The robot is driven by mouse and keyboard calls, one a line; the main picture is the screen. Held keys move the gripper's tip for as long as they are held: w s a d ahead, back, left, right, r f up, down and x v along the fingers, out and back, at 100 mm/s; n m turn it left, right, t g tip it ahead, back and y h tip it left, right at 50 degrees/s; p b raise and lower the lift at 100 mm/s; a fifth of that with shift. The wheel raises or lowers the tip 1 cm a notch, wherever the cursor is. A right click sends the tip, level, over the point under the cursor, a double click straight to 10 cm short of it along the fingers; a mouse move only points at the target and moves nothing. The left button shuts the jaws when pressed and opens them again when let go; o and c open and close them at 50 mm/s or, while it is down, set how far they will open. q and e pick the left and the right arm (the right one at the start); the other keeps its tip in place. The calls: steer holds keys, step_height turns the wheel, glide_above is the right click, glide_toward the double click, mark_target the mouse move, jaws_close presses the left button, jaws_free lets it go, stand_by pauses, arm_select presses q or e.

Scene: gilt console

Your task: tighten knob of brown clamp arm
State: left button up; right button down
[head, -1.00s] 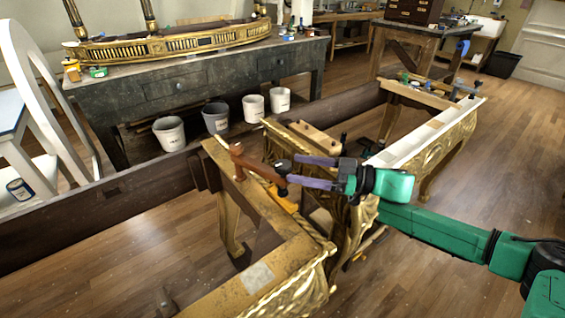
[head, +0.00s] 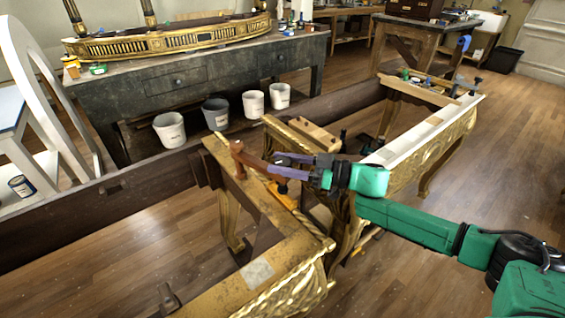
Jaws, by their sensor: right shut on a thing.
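The brown clamp arm (head: 252,162) stands at the far end of the gilt console's near frame piece (head: 262,228), with its upright post at the left. It slopes down to the right toward my right gripper. My right gripper (head: 277,166) has purple fingers and comes in from the right. Its fingers are shut on the knob at the right end of the clamp arm, and they largely hide it. A dark part shows just below the fingertips. My left gripper is not in view.
A second gilt frame piece with a white top (head: 425,132) stands at the right, behind my right arm. A dark wooden rail (head: 100,205) runs behind the near piece. Several buckets (head: 215,113) stand under the dark workbench (head: 190,84). Open floor lies at the lower right.

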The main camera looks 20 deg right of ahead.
steer(key=shift+m+t, duration=0.4)
steer(key=m+t+h+p, duration=0.2)
steer(key=m+t+h, duration=0.2)
steer(key=t+h, duration=0.1)
steer(key=shift+r+p, duration=0.1)
steer(key=shift+p, duration=0.25)
steer(key=m+t+h, duration=0.1)
steer(key=m+h, duration=0.1)
steer(key=shift+h, duration=0.3)
steer(key=shift+m+t+h, duration=0.7)
steer(key=shift+m+h, duration=0.4)
steer(key=shift+h, duration=0.6)
steer(key=shift+r, duration=0.1)
steer(key=shift+c, duration=1.5)
jaws_free()
